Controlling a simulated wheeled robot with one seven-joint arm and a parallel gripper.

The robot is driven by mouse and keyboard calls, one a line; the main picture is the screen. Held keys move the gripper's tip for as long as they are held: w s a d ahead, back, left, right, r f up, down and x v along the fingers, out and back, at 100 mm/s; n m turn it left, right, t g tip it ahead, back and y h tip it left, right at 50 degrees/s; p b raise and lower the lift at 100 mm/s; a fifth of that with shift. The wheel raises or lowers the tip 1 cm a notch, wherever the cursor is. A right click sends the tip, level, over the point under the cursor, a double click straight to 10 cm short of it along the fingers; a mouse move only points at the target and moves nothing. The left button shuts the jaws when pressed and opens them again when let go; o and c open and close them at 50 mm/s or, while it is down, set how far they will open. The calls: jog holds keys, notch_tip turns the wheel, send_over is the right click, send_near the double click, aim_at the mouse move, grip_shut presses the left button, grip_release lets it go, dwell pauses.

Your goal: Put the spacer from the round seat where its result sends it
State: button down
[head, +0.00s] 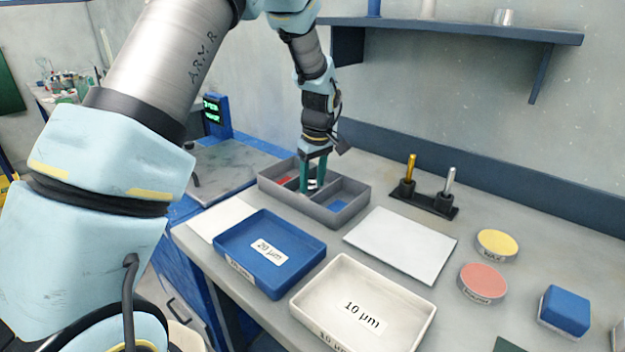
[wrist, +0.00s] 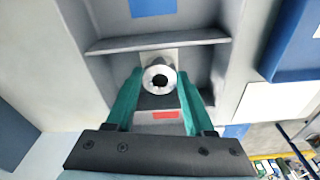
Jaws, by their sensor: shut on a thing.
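My gripper (head: 314,188) reaches down into the grey divided tray (head: 342,215), near its middle. In the wrist view its two teal fingers (wrist: 160,90) are shut on the spacer (wrist: 158,79), a silver ring with a dark hole. The spacer is seen from above, over the tray between the blue-marked and red-marked parts. A red mark (head: 284,180) shows in the tray's left part and a blue mark (head: 338,205) in its right part. Whether the spacer touches the tray floor I cannot tell. The round seat cannot be made out.
A blue 20 µm tray (head: 283,284) and a white 10 µm tray (head: 405,345) stand in front. A white plate (head: 402,245), a black stand with two pins (head: 425,203), yellow (head: 497,243) and red (head: 483,280) round pads and a blue block (head: 565,310) lie right. A small green-lit display (head: 212,110) stands left.

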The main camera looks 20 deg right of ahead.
aim_at(316, 186)
jog(key=shift+f, duration=0.1)
jog(key=shift+c, duration=1.4)
grip_release()
notch_tip(316, 186, up, 12)
jog(key=s+b, duration=0.1)
jog(key=b, duration=0.1)
jog(key=a+f+m, duration=0.1)
jog(key=a, duration=1)
jog(key=s+a+f+m, duration=0.1)
jog(key=s+a+f, duration=0.1)
jog(key=a, duration=0.5)
jog(key=s+a+f+m, duration=0.1)
jog(key=s+a+f, duration=0.1)
jog(key=s+a, duration=0.3)
jog(key=s+a+f+m, duration=0.1)
jog(key=s+a, duration=0.3)
jog(key=a, duration=0.6)
jog(key=shift+s+a+f+h, duration=0.25)
jog(key=shift+a+f+h, duration=0.05)
jog(key=shift+f, duration=0.2)
